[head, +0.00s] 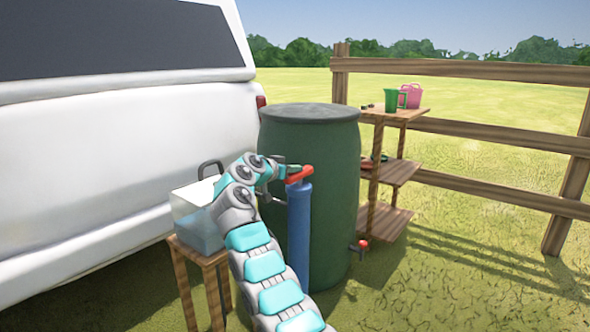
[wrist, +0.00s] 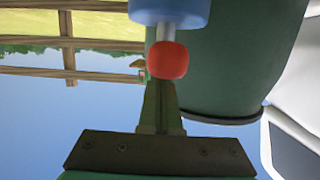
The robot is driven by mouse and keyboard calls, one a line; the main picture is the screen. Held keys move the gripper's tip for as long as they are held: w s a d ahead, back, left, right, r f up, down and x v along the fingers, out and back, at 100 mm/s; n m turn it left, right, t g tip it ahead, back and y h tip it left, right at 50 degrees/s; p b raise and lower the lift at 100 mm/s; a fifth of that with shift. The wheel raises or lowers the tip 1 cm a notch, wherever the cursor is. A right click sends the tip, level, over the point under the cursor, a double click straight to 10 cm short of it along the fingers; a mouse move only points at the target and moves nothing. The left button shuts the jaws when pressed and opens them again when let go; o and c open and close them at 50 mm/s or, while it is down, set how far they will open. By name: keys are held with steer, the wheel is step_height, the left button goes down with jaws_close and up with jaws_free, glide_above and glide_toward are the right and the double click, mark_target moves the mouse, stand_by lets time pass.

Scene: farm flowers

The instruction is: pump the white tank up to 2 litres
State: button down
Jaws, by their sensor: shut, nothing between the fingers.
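The white tank (head: 196,222) is a translucent box with a dark handle, standing on a small wooden stand left of my arm; its lower part looks bluish, but I cannot read a level. A blue upright pump (head: 300,222) with a red handle (head: 299,174) stands before the green barrel. In the upside-down wrist view, the red handle (wrist: 167,60) sits on a short pale rod out of the blue pump body (wrist: 170,10). My gripper (wrist: 160,90) is shut and empty, its fingertips at the handle's upper side; I cannot tell whether they touch.
The green barrel (head: 335,170) stands close behind the pump, with a red-handled tap (head: 362,245) low on its right. A white vehicle (head: 90,170) fills the left. A wooden shelf (head: 395,170) and a fence (head: 480,70) stand right. Grass at front right is clear.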

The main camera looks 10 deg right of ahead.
steer(key=shift+f, duration=0.2)
steer(key=b+v, duration=0.1)
steer(key=v, duration=0.7)
steer(key=shift+r, duration=0.25)
stand_by(0.3)
